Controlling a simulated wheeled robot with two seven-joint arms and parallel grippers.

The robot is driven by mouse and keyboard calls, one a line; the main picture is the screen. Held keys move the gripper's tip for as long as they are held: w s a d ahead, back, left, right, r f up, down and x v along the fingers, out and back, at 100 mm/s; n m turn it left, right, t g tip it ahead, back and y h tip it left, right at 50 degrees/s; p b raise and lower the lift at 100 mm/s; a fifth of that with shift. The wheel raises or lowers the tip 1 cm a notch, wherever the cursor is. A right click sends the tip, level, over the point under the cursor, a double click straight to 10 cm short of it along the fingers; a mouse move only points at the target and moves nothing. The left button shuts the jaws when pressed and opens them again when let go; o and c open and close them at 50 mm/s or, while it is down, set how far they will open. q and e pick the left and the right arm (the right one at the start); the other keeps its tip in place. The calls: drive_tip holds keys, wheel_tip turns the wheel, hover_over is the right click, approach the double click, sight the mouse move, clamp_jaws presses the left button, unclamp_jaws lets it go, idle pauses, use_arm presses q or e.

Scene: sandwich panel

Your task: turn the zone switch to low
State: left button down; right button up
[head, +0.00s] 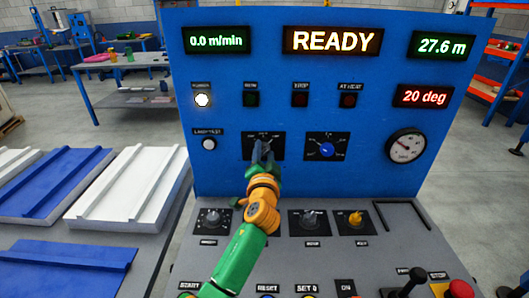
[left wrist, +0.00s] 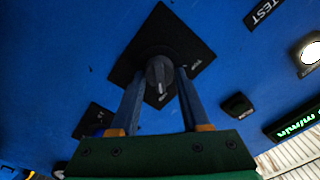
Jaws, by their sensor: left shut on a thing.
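A rotary switch with a dark grey knob on a black square plate (head: 277,139) is on the upright blue panel, left of the blue-knobbed dial. Its knob (left wrist: 159,72) shows in the left wrist view, with a pale pointer mark, on its tilted black plate (left wrist: 158,43). The small print round it is too blurred to read surely. My left gripper (head: 262,150) is at this switch, its two fingers (left wrist: 160,85) on either side of the knob and shut on it. It hides part of the plate in the head view. My right gripper is not in view.
A blue-knobbed dial (head: 327,150) sits close to the right, a round gauge (head: 406,146) farther right. Lower knobs (head: 211,217) and a joystick (head: 411,281) stand on the sloping desk. A lit READY display (head: 332,41) is above. White and blue panels (head: 128,187) lie at left.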

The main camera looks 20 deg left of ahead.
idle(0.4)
use_arm(q)
drive_tip(key=shift+c, duration=2)
unclamp_jaws()
drive_tip(key=shift+w+a+f, duration=0.1)
drive_tip(key=v, duration=0.7)
